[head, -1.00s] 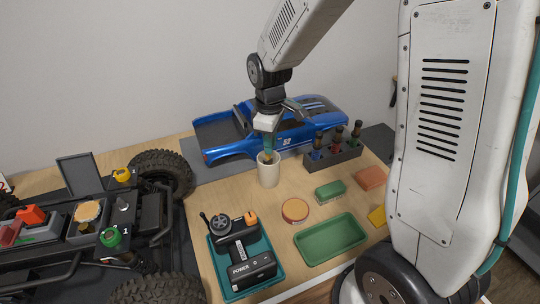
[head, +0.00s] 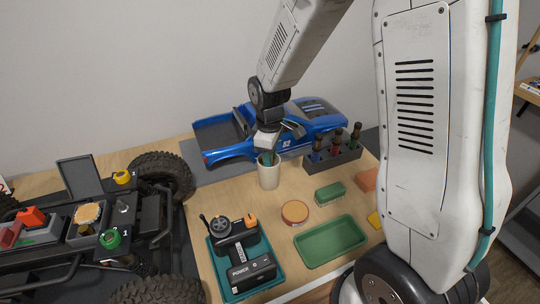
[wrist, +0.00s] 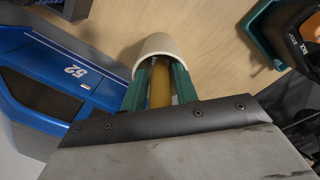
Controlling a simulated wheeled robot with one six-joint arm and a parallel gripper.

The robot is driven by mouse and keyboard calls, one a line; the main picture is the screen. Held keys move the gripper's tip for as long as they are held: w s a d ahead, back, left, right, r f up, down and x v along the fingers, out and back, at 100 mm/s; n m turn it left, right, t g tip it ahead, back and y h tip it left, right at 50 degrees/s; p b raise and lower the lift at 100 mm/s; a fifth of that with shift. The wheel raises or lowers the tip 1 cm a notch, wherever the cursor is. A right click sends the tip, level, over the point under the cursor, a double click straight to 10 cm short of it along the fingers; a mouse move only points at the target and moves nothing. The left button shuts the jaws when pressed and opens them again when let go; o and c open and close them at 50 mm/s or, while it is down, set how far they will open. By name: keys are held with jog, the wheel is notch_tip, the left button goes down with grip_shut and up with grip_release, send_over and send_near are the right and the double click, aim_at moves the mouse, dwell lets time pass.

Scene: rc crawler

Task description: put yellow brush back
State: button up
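My gripper (head: 268,158) points down at the mouth of a cream cup (head: 269,178) on the wooden table. In the wrist view, its green fingers (wrist: 160,85) sit on both sides of a yellow handle (wrist: 159,90), which looks like the yellow brush, and appear shut on it. The fingertips and the brush's lower part are hidden inside the cup (wrist: 158,44). A dark rack (head: 338,168) to the right of the cup holds several brushes or tools with coloured collars, among them blue, red and green.
A blue truck body (head: 245,150) stands close behind the cup. A controller in a teal tray (head: 222,285), a round orange-rimmed dish (head: 295,212), a green tray (head: 330,258) and a green block (head: 330,192) lie in front. A crawler chassis (head: 150,215) fills the left.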

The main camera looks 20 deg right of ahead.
notch_tip(320, 180, up, 12)
jog(key=shift+r, duration=0.1)
jog(key=shift+s+r, duration=0.2)
jog(key=shift+r, duration=0.15)
jog(key=s+d+r+m, duration=0.1)
jog(key=s+r+m, duration=0.2)
jog(key=s, duration=0.5)
jog(key=s+r+m+t, duration=0.1)
jog(key=s+r+m, duration=0.2)
jog(key=s, duration=0.6)
jog(key=s+d+r+m, duration=0.1)
jog(key=s+r+m, duration=0.2)
jog(key=s, duration=0.5)
jog(key=shift+s+d+m, duration=0.15)
jog(key=shift+d+m, duration=0.15)
jog(key=shift+d, duration=0.05)
jog(key=shift+t, duration=0.3)
